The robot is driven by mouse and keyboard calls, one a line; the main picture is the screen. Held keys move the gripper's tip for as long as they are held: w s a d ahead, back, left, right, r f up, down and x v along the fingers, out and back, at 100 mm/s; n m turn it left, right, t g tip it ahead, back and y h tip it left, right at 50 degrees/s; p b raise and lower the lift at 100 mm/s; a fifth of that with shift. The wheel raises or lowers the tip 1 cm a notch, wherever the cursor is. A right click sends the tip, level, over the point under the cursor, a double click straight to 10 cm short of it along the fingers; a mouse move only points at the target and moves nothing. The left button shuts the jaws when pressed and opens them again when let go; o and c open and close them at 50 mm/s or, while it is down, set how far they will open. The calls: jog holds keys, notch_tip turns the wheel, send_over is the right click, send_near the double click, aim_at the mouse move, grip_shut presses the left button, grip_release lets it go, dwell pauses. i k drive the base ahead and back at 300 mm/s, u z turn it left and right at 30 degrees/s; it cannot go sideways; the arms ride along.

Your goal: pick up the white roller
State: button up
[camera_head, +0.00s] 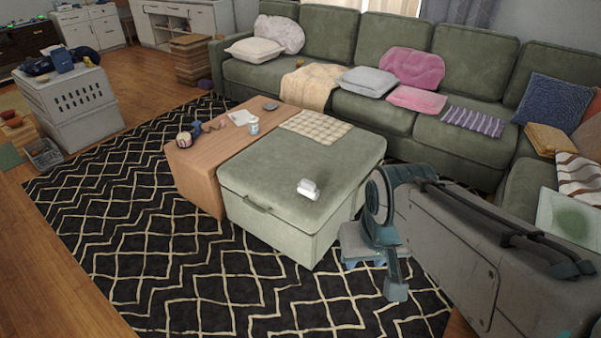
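The white roller (308,189) is a small white, rounded thing lying on top of the green ottoman (262,178), near its front right part. It stands apart from my gripper, and nothing covers it. My gripper (378,272) hangs at the end of my arm to the right of the ottoman and lower in the picture, pointing down over the rug. It does not touch the roller. Its fingers are small and partly overlapped by my arm, so I cannot tell how far apart they are. I see nothing held in it.
A wooden table (192,165) adjoins the ottoman's left side, with several small items on it. A checked cloth (316,126) lies at the ottoman's back. The green sectional (385,55) closes off the back and right. The patterned rug (130,235) is clear in front and left.

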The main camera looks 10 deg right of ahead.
aim_at(307, 188)
jog(key=z, duration=0.7)
jog(key=i, duration=2.2)
jog(key=u, duration=0.85)
